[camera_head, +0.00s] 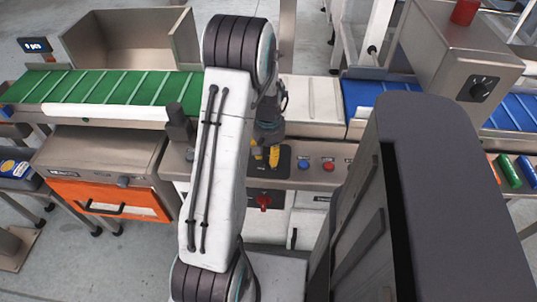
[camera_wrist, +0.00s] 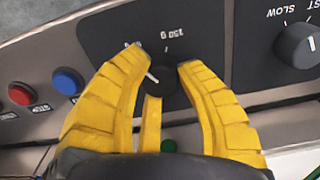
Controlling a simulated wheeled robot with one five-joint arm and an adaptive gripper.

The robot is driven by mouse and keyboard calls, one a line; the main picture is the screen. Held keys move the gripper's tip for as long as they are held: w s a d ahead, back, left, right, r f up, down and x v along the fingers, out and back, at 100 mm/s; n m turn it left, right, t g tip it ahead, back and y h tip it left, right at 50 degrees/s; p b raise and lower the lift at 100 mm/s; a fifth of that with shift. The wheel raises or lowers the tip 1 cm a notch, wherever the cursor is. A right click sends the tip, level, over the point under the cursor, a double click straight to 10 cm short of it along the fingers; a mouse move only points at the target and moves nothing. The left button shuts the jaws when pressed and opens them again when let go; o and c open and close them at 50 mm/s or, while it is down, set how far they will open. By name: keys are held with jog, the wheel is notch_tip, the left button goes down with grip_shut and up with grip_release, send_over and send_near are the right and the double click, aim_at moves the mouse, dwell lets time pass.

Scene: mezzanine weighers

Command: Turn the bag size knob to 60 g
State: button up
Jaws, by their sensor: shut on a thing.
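The bag size knob (camera_wrist: 162,80) is a small dark round knob on a black plate in the wrist view. Its white pointer line slants toward the upper left of that view. An upside-down label, apparently 150 g, sits above it, and another label to the left is partly hidden by a finger and unreadable. My gripper (camera_wrist: 165,85) has its yellow fingers around the knob and is shut on it. In the head view my gripper (camera_head: 265,157) reaches down to the control panel, and the knob there is hidden by the fingers.
A blue button (camera_wrist: 67,82) and a red button (camera_wrist: 20,94) lie left of the knob in the wrist view. A speed knob (camera_wrist: 298,45) marked SLOW is at the upper right. A red switch (camera_head: 263,203) is below the panel; a green conveyor (camera_head: 100,88) runs behind.

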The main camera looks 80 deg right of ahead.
aim_at(269, 155)
jog(key=shift+a+f, duration=0.1)
jog(key=o, duration=1.2)
notch_tip(269, 155, up, 12)
dwell(1.0)
